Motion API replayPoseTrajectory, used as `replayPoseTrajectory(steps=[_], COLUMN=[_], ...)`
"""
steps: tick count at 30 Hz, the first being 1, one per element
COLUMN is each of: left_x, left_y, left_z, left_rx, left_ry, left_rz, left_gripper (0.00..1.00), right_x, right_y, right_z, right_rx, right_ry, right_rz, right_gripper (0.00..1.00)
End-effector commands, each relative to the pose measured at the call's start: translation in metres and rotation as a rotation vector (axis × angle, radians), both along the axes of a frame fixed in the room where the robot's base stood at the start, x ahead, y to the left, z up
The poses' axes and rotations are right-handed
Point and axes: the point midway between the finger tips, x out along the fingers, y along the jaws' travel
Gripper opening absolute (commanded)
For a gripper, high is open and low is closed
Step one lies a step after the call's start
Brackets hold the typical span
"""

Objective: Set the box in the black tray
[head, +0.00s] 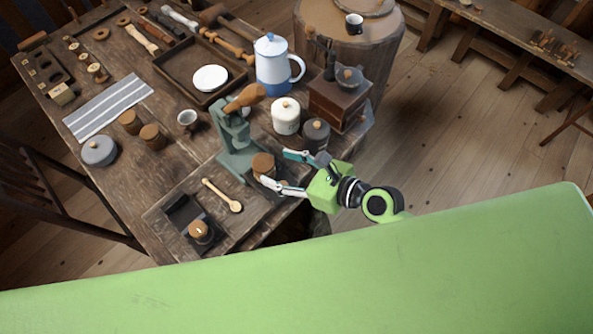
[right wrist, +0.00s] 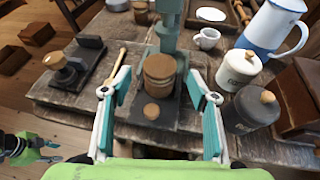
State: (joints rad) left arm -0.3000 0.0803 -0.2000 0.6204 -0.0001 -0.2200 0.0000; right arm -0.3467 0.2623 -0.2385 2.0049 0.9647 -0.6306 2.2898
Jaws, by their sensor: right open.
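A round wooden box (head: 263,163) stands upright on the dark base of the green press; it also shows in the right wrist view (right wrist: 160,72). My right gripper (head: 277,170) is open, with its fingers to either side of the box in the head view. In the right wrist view its fingers (right wrist: 160,92) are spread, with the box beyond and between them; I cannot tell if they touch it. A black tray-like holder (head: 180,211) with a wooden-knobbed piece lies at the table's front left. Part of my left gripper (right wrist: 50,148) shows at the lower left in the right wrist view.
The green press (head: 233,140) rises beside the box. A wooden spoon (head: 222,195) lies to the left. A white canister (head: 285,116), dark canister (head: 315,134) and wooden grinder (head: 338,104) stand close behind. A brown wooden tray (head: 172,68) holds a white plate.

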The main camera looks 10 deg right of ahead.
Motion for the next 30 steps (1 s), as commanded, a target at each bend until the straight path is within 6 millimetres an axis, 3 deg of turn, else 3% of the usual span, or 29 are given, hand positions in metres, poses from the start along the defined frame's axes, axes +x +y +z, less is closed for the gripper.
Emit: replayPoseTrajectory(steps=[3, 9, 30], left_x=[0.000, 0.000, 0.000], left_y=[0.000, 0.000, 0.000], left_z=[-0.003, -0.005, -0.005], left_rx=[0.000, 0.000, 0.000], left_ry=[0.000, 0.000, 0.000], left_rz=[0.000, -0.001, 0.000], left_gripper=[0.34, 0.34, 0.34], right_x=[-0.016, -0.030, -0.033], right_y=[-0.016, -0.032, -0.034], right_z=[0.008, 0.017, 0.020], right_rx=[-0.002, -0.002, -0.001], right_ry=[0.000, -0.001, -0.001], right_rz=[0.002, 0.000, 0.000], right_gripper=[0.55, 0.55, 0.55])
